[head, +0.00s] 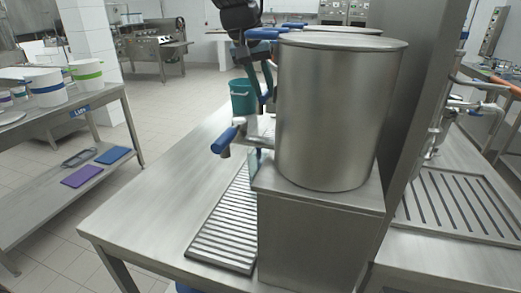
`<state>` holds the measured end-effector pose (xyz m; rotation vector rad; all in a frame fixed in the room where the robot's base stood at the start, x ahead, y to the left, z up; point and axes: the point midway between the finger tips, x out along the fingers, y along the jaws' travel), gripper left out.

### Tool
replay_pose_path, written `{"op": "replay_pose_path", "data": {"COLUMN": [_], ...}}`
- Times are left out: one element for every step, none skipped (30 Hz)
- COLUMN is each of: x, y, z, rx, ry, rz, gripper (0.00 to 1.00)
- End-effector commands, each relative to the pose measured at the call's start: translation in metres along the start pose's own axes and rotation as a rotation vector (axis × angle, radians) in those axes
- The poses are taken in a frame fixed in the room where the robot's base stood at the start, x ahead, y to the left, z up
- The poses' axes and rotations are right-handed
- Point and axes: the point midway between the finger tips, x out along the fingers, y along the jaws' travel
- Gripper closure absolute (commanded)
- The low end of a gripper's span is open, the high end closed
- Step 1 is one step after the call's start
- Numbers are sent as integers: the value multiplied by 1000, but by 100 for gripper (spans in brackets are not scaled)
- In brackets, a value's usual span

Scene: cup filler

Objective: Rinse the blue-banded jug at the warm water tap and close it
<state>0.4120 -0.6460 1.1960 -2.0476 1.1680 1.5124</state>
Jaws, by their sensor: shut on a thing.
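The large steel urn (335,115) stands on a steel block in front of me. A tap with a blue lever (228,139) sticks out from its left side, above a ribbed drip tray (225,232). A white jug with a blue band (46,85) stands on the left table, apart from my gripper. My gripper (265,96) hangs down beside the urn's left wall, above the tap. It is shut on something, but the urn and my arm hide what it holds. I cannot tell whether it touches the tap. Which tap is the warm one cannot be read.
A green-banded white container (86,74) stands near the blue-banded one. Purple (83,176) and blue (114,155) boards lie on the lower shelf. A teal bucket (242,97) is behind the tap. Another drip tray (455,205) lies right. The near-left worktop is clear.

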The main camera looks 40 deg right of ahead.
Motion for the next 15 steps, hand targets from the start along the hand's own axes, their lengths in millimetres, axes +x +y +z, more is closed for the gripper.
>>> {"op": "replay_pose_path", "data": {"x": [1, 1, 1, 1, 1, 1, 1, 1, 1, 1, 1, 1, 1, 1, 1], "y": [6, 6, 7, 7, 7, 6, 6, 6, 6, 5, 5, 5, 5, 4, 4], "z": [2, 2, 2, 2, 2, 2, 2, 2, 2, 2, 2, 1, 1, 1, 1], "rx": [4, 4, 4, 4, 4, 5, 4, 4, 4, 4, 4, 4, 4, 4, 4], "ry": [-3, -3, -3, -3, -3, -3, -3, -4, -3, -3, -3, -3, -3, -3, -3], "rz": [9, 9, 10, 10, 9, 9, 9, 9, 8, 8, 7, 7, 7, 6, 6], "gripper": [100, 100, 69, 66, 63, 58, 55, 51, 47, 43, 40, 39, 39, 39, 39]}}
